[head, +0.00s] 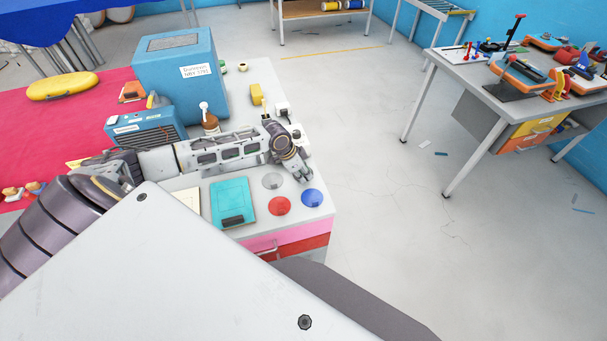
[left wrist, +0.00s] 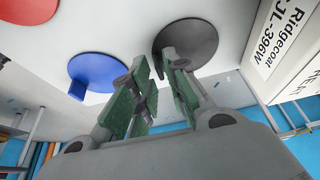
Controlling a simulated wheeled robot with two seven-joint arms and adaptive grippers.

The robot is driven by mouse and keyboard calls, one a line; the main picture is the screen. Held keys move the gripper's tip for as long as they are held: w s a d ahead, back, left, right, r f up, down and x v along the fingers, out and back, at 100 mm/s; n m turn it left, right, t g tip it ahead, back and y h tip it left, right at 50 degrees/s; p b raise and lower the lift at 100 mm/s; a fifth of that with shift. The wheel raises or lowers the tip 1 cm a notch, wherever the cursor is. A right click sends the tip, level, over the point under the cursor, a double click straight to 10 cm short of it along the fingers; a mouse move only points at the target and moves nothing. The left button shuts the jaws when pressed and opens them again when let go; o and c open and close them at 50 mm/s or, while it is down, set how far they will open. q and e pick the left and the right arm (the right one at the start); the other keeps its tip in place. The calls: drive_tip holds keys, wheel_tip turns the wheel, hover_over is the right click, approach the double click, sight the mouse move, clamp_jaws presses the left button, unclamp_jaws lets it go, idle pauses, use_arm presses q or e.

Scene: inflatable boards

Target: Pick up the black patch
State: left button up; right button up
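The black patch (left wrist: 190,38) is a dark round disc lying flat on the pale worktop, seen in the left wrist view. My left gripper (head: 303,173) is low over the right end of the worktop. My right gripper is not in view.
A white labelled box (left wrist: 287,50) stands close to the black patch. Open floor (head: 375,215) lies right of the worktop.

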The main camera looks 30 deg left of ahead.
use_arm(q)
drive_tip(key=shift+w+d+f, duration=0.1)
drive_tip(key=shift+f, duration=0.3)
drive_tip(key=shift+c, duration=0.5)
clamp_jaws()
wheel_tip(320, 180, up, 10)
drive_tip(key=shift+b, duration=0.4)
idle(0.5)
